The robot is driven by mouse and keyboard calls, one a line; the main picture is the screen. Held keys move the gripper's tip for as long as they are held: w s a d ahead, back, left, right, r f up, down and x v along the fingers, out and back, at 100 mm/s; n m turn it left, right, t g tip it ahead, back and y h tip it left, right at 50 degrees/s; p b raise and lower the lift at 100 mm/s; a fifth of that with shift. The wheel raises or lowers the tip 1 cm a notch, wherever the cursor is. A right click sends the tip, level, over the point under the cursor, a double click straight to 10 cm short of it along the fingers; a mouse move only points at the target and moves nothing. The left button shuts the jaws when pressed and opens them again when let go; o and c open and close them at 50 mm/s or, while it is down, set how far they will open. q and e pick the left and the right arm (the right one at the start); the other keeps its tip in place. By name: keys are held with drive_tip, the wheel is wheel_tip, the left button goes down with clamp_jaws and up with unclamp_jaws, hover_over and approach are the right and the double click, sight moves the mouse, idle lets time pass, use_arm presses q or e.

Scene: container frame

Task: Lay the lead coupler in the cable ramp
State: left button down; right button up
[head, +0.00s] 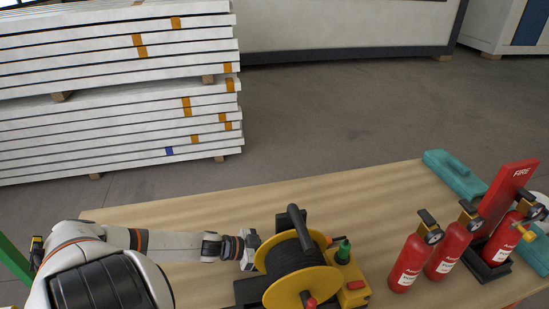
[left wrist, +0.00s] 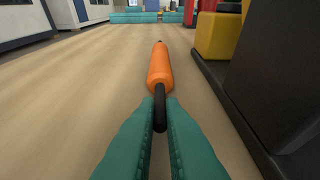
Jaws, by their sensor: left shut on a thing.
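My left gripper (head: 250,248) is beside the left of the cable reel; its fingertips are hidden in the head view. In the left wrist view my left gripper (left wrist: 160,112) has its teal fingers shut on the black rear end of the lead coupler (left wrist: 160,70). My right gripper is not in view.
The yellow and black cable reel (head: 295,270) stands close to the right of my left gripper. Several red fire extinguishers (head: 408,262) stand at the right, near a red FIRE sign (head: 508,190). The wooden table (head: 345,200) is clear behind the reel.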

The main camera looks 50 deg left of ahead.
use_arm(q)
drive_tip(key=shift+f, duration=0.1)
drive_tip(key=c, duration=1.5)
unclamp_jaws()
